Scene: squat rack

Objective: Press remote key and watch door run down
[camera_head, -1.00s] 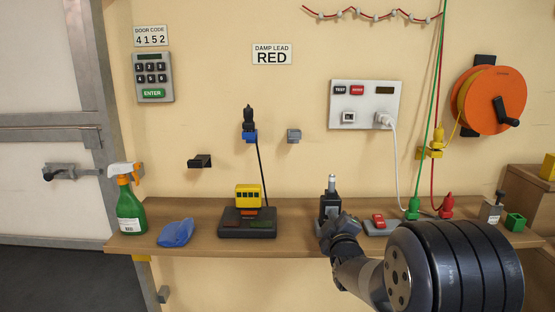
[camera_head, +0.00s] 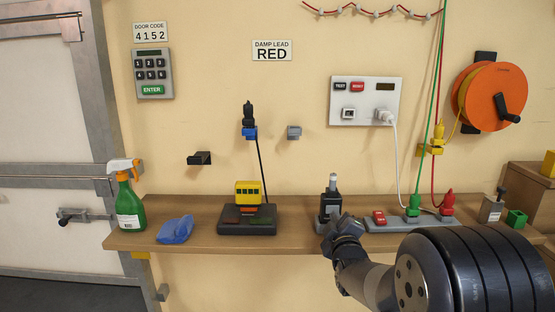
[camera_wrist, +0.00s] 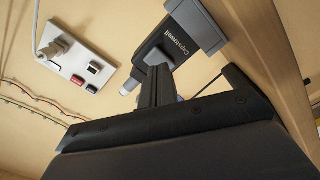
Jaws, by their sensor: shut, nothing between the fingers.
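The remote (camera_head: 331,202) is a dark upright unit with a pale tip, standing on the wooden shelf near its middle. It also shows in the wrist view (camera_wrist: 178,42), tilted by the camera angle, with light lettering on its dark face. My gripper (camera_head: 338,226) is shut and empty, right at the front of the remote. Its fingers (camera_wrist: 158,78) overlap the remote in the wrist view; I cannot tell whether they touch a key.
The shelf (camera_head: 300,240) holds a spray bottle (camera_head: 130,208), blue cloth (camera_head: 175,230), a dark box with a yellow block (camera_head: 248,193), and a power strip (camera_head: 400,224) with green and red plugs. A socket panel (camera_head: 364,100) and orange reel (camera_head: 492,97) hang on the wall.

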